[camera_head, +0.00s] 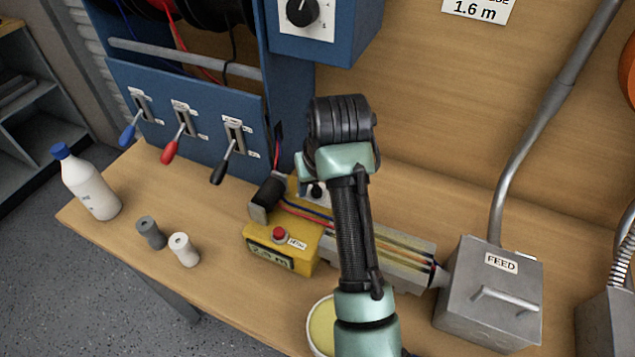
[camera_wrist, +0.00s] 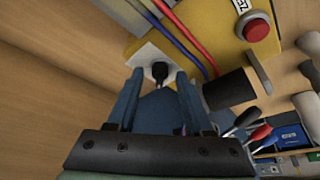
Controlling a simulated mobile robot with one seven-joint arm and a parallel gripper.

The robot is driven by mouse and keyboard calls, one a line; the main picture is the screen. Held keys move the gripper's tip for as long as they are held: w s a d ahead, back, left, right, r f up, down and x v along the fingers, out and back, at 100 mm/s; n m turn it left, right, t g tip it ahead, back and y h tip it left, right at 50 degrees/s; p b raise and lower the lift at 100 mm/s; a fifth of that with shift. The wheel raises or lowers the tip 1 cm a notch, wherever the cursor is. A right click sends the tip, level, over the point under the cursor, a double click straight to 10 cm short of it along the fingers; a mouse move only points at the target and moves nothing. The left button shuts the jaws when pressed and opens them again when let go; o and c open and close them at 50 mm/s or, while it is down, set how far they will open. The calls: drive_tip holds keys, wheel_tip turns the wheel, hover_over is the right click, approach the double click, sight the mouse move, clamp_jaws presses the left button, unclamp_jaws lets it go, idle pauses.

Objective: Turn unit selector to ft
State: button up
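A small black knob (camera_wrist: 160,72) on a white plate (camera_wrist: 152,60) sits on the side of the yellow meter (camera_wrist: 205,22); I take it for the unit selector. My gripper (camera_wrist: 160,84) is open, with the knob ahead between its two blue fingertips. I cannot tell whether the fingers touch it. In the head view the knob (camera_head: 317,191) shows partly beside my arm, behind the yellow meter (camera_head: 300,250), while my fingers are mostly hidden by the wrist. Unit markings on the plate are not readable.
A red button (camera_head: 279,234) tops the meter, with cables running right to the grey FEED box (camera_head: 490,300). Levers (camera_head: 235,140) line the blue panel. A larger knob (camera_head: 302,12) is on a blue box above.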

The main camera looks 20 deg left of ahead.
clamp_jaws()
